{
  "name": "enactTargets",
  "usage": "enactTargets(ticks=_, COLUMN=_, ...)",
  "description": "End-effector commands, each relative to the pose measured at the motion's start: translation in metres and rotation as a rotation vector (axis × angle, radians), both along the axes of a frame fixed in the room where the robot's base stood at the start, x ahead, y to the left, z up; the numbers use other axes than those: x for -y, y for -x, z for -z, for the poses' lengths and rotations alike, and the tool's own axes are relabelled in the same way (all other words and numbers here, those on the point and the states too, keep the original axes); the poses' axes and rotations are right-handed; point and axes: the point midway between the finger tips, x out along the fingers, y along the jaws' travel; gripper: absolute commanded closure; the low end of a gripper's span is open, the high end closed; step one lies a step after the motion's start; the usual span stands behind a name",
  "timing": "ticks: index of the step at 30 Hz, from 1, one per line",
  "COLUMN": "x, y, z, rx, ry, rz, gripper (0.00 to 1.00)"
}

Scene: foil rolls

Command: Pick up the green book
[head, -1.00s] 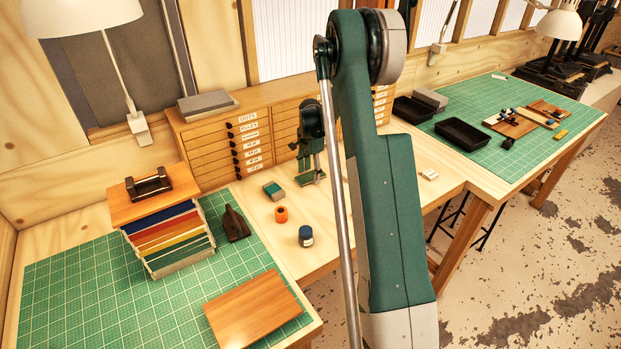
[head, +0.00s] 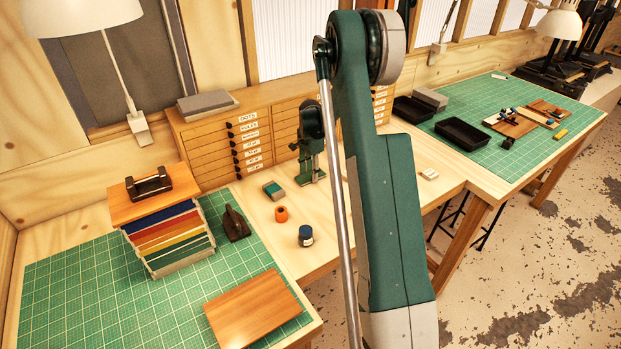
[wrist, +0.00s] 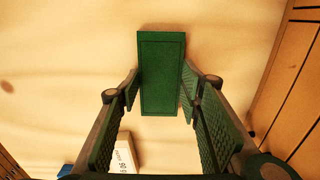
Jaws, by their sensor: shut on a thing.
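The green book (wrist: 162,72) is a dark green upright-looking rectangle in the wrist view, with a thin raised border. My gripper (wrist: 160,88) has its two ridged fingers against the book's two long sides and is shut on it. In the head view my gripper (head: 311,165) is small, pointing down over the wooden bench in front of the drawer cabinet, left of my upper arm. The book is hard to make out there. The wrist view does not show clearly whether the book touches the bench.
A teal-and-white block (head: 273,190), an orange ring (head: 281,214) and a dark blue jar (head: 306,236) stand on the bench nearby. The drawer cabinet (head: 210,147) is close behind.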

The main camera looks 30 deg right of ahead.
Motion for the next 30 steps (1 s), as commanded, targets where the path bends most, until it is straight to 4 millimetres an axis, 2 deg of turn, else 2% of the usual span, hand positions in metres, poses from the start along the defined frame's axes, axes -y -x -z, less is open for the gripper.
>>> enactTargets(ticks=8, x=0.000, y=0.000, z=-0.002, rx=0.000, ry=0.000, rz=0.000, gripper=0.77)
enactTargets(ticks=14, x=0.000, y=0.000, z=-0.015, rx=0.000, ry=0.000, rz=0.000, gripper=0.77)
enactTargets(ticks=30, x=0.000, y=0.000, z=-0.086, rx=0.000, ry=0.000, rz=0.000, gripper=0.77)
